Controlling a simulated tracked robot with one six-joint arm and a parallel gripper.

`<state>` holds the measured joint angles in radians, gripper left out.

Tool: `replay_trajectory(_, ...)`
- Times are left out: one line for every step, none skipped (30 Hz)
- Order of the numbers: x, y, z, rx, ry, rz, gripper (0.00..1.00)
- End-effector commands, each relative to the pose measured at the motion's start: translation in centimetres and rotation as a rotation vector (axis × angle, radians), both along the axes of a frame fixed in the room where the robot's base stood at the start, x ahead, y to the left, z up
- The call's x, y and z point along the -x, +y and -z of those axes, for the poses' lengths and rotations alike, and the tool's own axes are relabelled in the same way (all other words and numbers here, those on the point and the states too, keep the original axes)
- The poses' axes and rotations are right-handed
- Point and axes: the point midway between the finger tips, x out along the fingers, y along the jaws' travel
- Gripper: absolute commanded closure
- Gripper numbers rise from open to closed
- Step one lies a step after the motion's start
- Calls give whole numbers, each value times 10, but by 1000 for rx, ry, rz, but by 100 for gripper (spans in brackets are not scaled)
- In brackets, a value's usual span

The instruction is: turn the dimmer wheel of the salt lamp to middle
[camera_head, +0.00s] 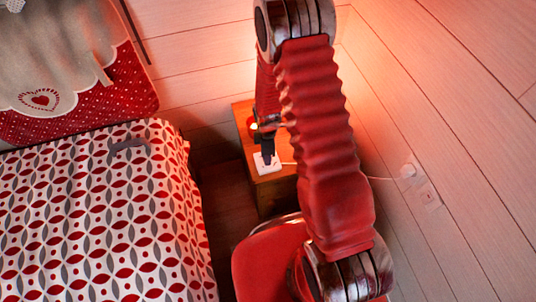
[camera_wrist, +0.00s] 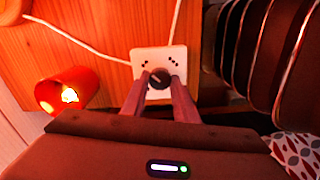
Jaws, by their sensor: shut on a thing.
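The dimmer is a white square box (camera_wrist: 160,61) with a dark round wheel (camera_wrist: 159,77) and small dark marks at its upper corners. It lies on the wooden nightstand; the box also shows in the head view (camera_head: 265,168). My gripper (camera_wrist: 161,84) reaches over the box, with one finger on each side of the wheel, shut on it. In the head view my gripper (camera_head: 267,155) points down at the box. The wheel's setting is not readable. The salt lamp is not clearly seen; an orange-pink glow lights the wall behind my arm.
White cables (camera_wrist: 75,38) run from the box; one leads to a wall outlet (camera_head: 408,171). A patterned bed (camera_head: 100,220) lies to the left.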

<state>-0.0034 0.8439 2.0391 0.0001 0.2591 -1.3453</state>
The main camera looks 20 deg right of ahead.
Motion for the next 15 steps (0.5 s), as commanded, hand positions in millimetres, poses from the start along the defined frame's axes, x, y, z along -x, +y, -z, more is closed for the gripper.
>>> replay_trajectory(-1, -1, 0, 0, -1, 2, 96)
replay_trajectory(-1, -1, 0, 0, -1, 2, 96)
replay_trajectory(-1, -1, 0, 0, -1, 2, 96)
replay_trajectory(-1, -1, 0, 0, -2, 2, 96)
replay_trajectory(-1, -1, 0, 0, -2, 2, 71)
replay_trajectory(-1, -1, 0, 0, -2, 2, 68)
replay_trajectory(-1, -1, 0, 0, -1, 2, 66)
replay_trajectory(-1, -1, 0, 0, -1, 2, 64)
replay_trajectory(-1, -1, 0, 0, -1, 2, 61)
replay_trajectory(-1, -1, 0, 0, -1, 2, 59)
replay_trajectory(-1, -1, 0, 0, -1, 2, 57)
replay_trajectory(0, -1, 0, 0, -1, 2, 55)
replay_trajectory(0, -1, 0, 0, -1, 2, 55)
replay_trajectory(0, -1, 0, 0, -1, 2, 55)
replay_trajectory(0, -1, 0, 0, -1, 2, 55)
